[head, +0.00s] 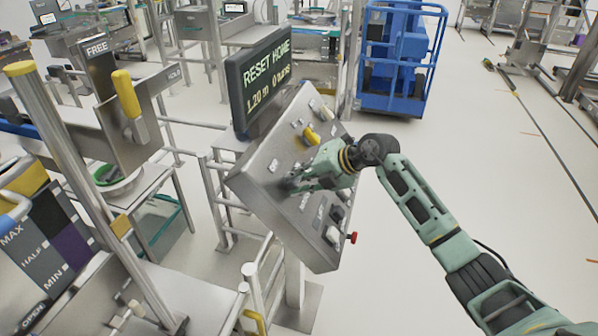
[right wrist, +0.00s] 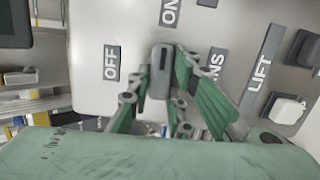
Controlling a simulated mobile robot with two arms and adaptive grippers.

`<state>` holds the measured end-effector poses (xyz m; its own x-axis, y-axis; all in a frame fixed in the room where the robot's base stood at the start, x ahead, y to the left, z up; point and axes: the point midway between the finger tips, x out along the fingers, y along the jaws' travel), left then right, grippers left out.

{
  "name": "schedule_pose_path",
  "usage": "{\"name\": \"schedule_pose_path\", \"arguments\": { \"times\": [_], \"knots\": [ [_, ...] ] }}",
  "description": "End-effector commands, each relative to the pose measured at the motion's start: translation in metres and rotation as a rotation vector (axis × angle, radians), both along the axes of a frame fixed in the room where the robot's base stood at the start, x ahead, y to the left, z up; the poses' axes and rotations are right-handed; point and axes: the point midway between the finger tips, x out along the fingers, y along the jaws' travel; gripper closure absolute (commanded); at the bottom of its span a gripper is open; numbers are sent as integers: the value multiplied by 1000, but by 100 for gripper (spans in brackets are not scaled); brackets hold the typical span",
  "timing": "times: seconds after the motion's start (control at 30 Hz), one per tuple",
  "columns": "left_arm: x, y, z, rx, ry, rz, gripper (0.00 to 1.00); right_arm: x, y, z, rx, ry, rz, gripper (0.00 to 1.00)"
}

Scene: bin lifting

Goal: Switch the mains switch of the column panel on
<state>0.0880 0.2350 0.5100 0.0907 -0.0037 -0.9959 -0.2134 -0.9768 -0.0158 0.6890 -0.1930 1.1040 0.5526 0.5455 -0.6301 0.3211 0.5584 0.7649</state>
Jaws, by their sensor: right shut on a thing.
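The column panel (head: 262,180) is a tilted grey metal board. In the right wrist view, the mains switch (right wrist: 160,68) is a dark grey lever-like knob. Its long side runs up and down in that picture, with its upper end towards the ON label (right wrist: 170,12). The OFF label (right wrist: 111,61) is to its left. A partly hidden label ending in "NS" (right wrist: 216,66) is to its right. My right gripper (head: 289,185) is at the panel face, its fingers shut on the switch from both sides. In the head view the gripper hides the switch. My left gripper is out of view.
The panel carries a yellow knob (head: 312,135), a red button (head: 352,237) and a LIFT label (right wrist: 260,72). A screen (head: 262,80) reading "RESET HOME" stands behind it. Metal rails (head: 222,200) are on the left, and a blue cart (head: 405,60) is behind.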

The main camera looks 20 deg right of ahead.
Motion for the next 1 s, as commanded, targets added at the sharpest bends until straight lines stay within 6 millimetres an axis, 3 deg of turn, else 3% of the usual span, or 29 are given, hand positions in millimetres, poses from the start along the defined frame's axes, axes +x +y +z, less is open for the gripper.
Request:
{"name": "schedule_pose_path", "arguments": {
  "times": [0.63,0.67,0.7,0.87,1.0],
  "knots": [
    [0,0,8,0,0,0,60,0,-1,0,28,41,-44,100],
    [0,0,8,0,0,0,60,0,-1,0,28,41,-44,81],
    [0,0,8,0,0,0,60,0,-1,0,28,41,-44,77],
    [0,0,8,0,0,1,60,0,-1,0,27,40,-42,63],
    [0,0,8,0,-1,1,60,0,0,0,26,40,-41,62]
  ]
}}
